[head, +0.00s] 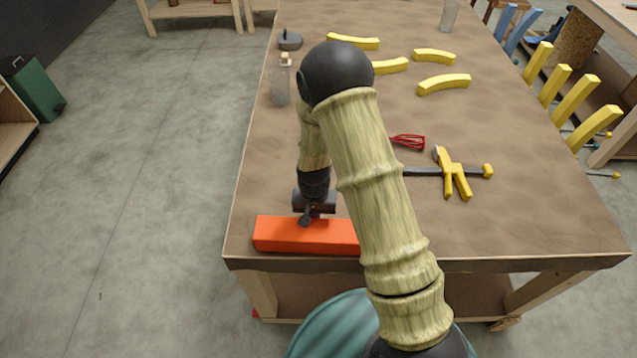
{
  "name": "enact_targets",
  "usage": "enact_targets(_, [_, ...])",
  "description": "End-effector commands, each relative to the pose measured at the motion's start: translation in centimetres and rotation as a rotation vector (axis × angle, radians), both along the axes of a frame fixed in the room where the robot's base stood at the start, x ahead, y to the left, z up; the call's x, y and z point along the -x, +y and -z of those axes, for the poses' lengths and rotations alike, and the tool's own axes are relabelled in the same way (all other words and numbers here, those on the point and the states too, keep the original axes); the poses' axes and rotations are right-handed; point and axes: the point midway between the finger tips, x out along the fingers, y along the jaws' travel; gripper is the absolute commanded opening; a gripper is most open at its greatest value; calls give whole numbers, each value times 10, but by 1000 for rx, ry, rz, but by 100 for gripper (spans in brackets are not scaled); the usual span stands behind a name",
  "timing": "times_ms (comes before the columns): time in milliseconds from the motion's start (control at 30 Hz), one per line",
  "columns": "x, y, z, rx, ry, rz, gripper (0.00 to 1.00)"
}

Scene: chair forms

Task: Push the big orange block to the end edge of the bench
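The big orange block (290,235) lies flat near the front edge of the brown-topped bench (510,225), at its left corner. Its long side runs along that edge, with a thin strip of bench top in front of it. My arm hides its right end. My gripper (307,220) points down at the far side of the block, at or very near its top back edge. I cannot tell whether they touch. The fingers are small and dark here, and their opening does not show clearly.
A clamp with yellow handles (455,172) and a red whisk-like thing (408,141) lie right of my arm. Several curved yellow pieces (445,84) lie farther back. A clear bottle (280,85) stands at the left edge. The front right of the bench is clear.

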Motion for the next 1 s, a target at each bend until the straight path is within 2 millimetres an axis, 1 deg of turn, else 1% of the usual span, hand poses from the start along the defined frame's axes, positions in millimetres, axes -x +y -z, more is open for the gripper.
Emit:
enact_targets(167, [6,2,0,0,-1,-1,0])
enact_targets(533, [4,2,0,0,-2,-1,0])
enact_targets(667, [-3,0,0,-1,-2,0,0])
enact_targets(867, [-25,-5,1,0,-1,2,0])
enact_targets(1000, [-24,-4,-18,-1,-5,0,0])
